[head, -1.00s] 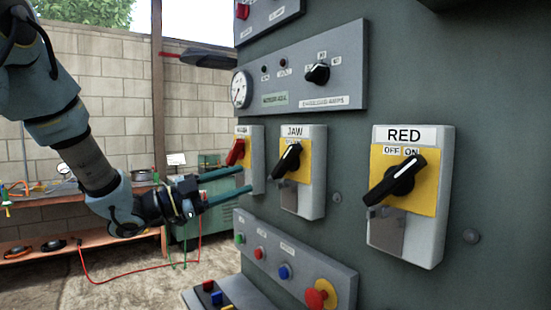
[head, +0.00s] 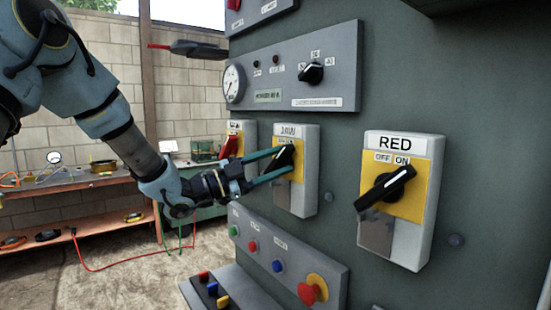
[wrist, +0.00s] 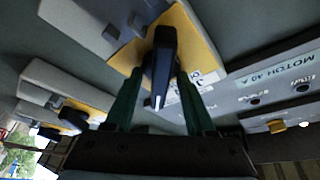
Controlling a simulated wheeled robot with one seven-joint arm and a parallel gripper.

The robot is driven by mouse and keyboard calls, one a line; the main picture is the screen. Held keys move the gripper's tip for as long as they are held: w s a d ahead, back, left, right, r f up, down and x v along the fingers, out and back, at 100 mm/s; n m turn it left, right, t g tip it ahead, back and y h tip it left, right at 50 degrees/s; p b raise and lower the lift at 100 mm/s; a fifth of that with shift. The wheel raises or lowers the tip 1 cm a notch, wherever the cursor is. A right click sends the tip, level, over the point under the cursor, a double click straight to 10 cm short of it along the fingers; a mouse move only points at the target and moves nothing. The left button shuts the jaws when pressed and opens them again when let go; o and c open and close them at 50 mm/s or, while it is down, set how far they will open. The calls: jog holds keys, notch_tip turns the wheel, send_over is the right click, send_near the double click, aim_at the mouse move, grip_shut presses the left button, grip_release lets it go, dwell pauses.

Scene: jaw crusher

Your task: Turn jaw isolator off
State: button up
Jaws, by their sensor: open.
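The JAW isolator (head: 308,150) is a grey box with a yellow plate and a black rotary handle (head: 282,158) with a white line. In the head view the handle is tilted, its upper end to the right. My gripper (head: 283,163) is open, its two teal fingers at the handle. In the wrist view the handle (wrist: 160,65) lies between the open fingers (wrist: 158,88), one on each side, with narrow gaps. The fingers hide part of the yellow plate and the label in the wrist view.
The RED isolator (head: 402,230) with a black handle stands to the right. Another isolator with a red handle (head: 230,147) is to the left, partly behind my gripper. Below is a button panel (head: 262,260) with a red mushroom button (head: 308,292). A gauge panel (head: 345,80) is above.

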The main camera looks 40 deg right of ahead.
jog(key=shift+c, duration=0.2)
grip_shut()
dwell(0.3)
